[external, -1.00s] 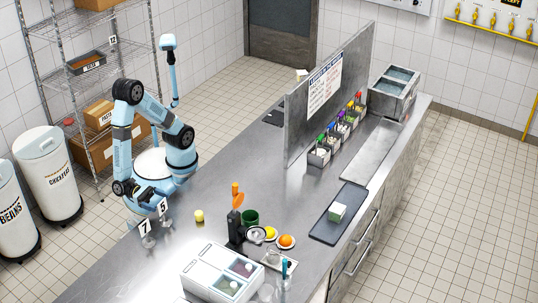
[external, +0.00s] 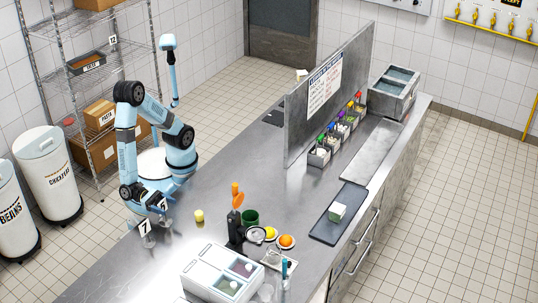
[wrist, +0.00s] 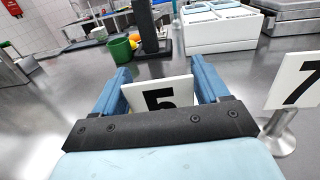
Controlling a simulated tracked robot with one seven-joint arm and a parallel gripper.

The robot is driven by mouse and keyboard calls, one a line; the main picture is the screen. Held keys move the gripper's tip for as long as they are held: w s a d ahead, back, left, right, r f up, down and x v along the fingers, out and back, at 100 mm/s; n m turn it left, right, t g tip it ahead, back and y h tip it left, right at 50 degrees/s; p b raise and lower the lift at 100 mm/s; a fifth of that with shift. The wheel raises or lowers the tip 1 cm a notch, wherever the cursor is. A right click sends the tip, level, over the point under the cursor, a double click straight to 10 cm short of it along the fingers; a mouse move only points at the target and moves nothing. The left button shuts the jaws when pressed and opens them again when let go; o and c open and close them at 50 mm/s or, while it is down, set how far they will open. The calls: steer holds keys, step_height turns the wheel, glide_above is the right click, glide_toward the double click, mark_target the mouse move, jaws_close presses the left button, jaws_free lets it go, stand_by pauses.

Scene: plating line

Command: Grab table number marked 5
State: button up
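The table number marked 5 (wrist: 160,92) is a white card with a black 5. In the wrist view it stands between the two blue fingers of my gripper (wrist: 160,84), with its lower part hidden behind the dark gripper body. The fingers are apart, and I cannot tell whether either touches the card. In the external view my gripper (external: 157,203) is low over the near left counter end, and the 5 card (external: 163,204) is partly covered by it. The table number marked 7 (wrist: 297,80) stands on a metal base just right of my gripper; it also shows in the external view (external: 145,227).
A small yellow item (external: 199,215), a dark stand with orange tops (external: 236,228) and a green cup (external: 250,217) stand farther along the steel counter (external: 215,180). A white two-well unit (external: 220,271) is at the near end. The counter between is clear.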

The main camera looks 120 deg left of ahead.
steer(key=c, duration=1.1)
steer(key=shift+r, duration=0.1)
